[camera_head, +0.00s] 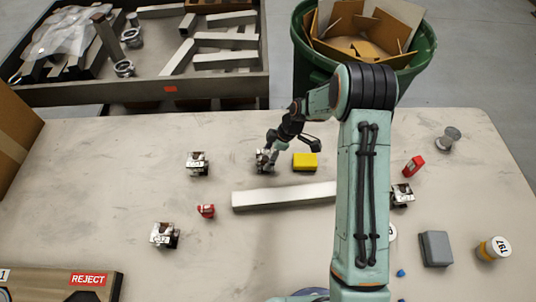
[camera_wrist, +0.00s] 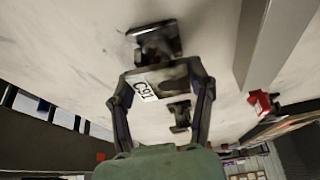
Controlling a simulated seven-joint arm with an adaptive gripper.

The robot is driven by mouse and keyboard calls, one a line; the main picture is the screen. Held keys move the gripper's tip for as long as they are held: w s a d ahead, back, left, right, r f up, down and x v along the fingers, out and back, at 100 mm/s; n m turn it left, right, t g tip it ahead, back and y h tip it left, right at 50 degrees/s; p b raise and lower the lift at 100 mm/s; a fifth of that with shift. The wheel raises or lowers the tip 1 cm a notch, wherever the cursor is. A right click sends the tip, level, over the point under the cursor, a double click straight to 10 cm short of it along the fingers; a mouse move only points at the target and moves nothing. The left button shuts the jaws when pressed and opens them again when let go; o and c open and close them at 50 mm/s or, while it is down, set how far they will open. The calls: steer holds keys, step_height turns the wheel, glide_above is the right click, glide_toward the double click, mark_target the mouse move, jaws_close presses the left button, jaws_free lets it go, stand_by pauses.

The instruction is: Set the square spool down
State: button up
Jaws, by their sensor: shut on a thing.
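The square spool (camera_wrist: 155,40) is a metallic piece with square flanges and a white printed label. It sits between the two fingers of my gripper (camera_wrist: 160,90), which is shut on it. In the head view the spool (camera_head: 263,162) is partly hidden under my gripper (camera_head: 267,148), low at the bench, just left of a yellow block (camera_head: 305,162). The wrist view looks upside down, with the spool's lower flange toward the picture's top. I cannot tell whether that flange touches the bench (camera_head: 110,180).
Similar metallic pieces stand to the left (camera_head: 198,163), lower left (camera_head: 165,235) and right (camera_head: 402,195). A long pale bar (camera_head: 285,196) lies in front of the spool, with a small red part (camera_head: 206,211) off its left end. Bare bench lies behind the spool.

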steer(key=shift+f, duration=0.1)
steer(key=o, duration=1.2)
steer(key=shift+o, duration=0.2)
steer(key=v, duration=1.2)
steer(key=s+r+m+h, duration=0.3)
steer(key=s+r+m, duration=0.6)
steer(key=s, duration=0.5)
steer(key=s+d+r+m, duration=0.1)
steer(key=s+m, duration=0.6)
steer(key=s, duration=0.7)
steer(key=shift+s+d+r+m+h, duration=0.2)
steer(key=shift+d+r+m+h, duration=0.2)
steer(key=shift+d, duration=0.15)
